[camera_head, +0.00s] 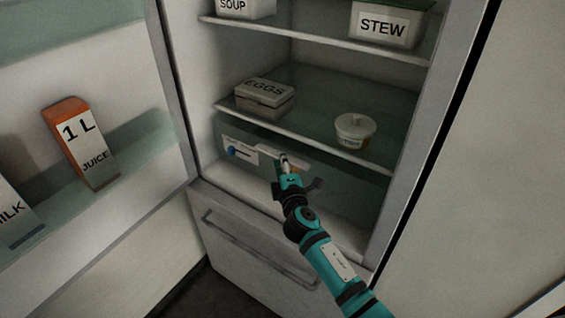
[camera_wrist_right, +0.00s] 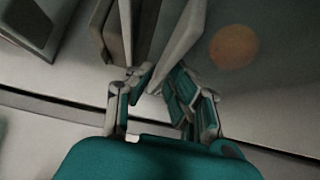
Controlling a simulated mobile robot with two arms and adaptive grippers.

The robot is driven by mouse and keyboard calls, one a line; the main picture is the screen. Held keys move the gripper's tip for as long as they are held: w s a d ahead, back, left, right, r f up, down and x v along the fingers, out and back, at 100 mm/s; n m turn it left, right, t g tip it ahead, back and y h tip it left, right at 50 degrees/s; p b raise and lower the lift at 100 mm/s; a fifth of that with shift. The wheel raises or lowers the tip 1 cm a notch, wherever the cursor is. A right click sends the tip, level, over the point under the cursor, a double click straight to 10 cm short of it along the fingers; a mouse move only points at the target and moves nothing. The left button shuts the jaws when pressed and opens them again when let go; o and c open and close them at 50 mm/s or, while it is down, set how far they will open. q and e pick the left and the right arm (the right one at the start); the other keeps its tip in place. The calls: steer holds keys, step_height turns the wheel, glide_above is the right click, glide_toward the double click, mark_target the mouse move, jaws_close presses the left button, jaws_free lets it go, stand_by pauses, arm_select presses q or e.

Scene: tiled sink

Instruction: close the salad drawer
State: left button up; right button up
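The salad drawer (camera_head: 240,151) is under the lowest glass shelf of the open fridge. Its pale front carries a small label with a blue mark. How far it stands out is hard to judge. My right gripper (camera_head: 286,161) is at the drawer's front, right of the label, and covers part of it. In the right wrist view, the fingers of my right gripper (camera_wrist_right: 157,82) slant toward each other, with a pale slanting edge (camera_wrist_right: 183,42) between or just beyond their tips. I cannot tell whether they hold it. My left gripper is not in view.
Eggs (camera_head: 264,95) and a lidded tub (camera_head: 354,130) stand on the shelf above. Soup (camera_head: 244,8) and stew (camera_head: 383,27) boxes stand higher. The open fridge door at left holds juice (camera_head: 80,142) and milk (camera_head: 14,216). A closed lower drawer (camera_head: 255,262) is below.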

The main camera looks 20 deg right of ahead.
mark_target(289, 155)
jaws_close()
steer(key=shift+w+d, duration=0.9)
steer(key=shift+d, duration=0.3)
steer(key=shift+o, duration=2.1)
jaws_free()
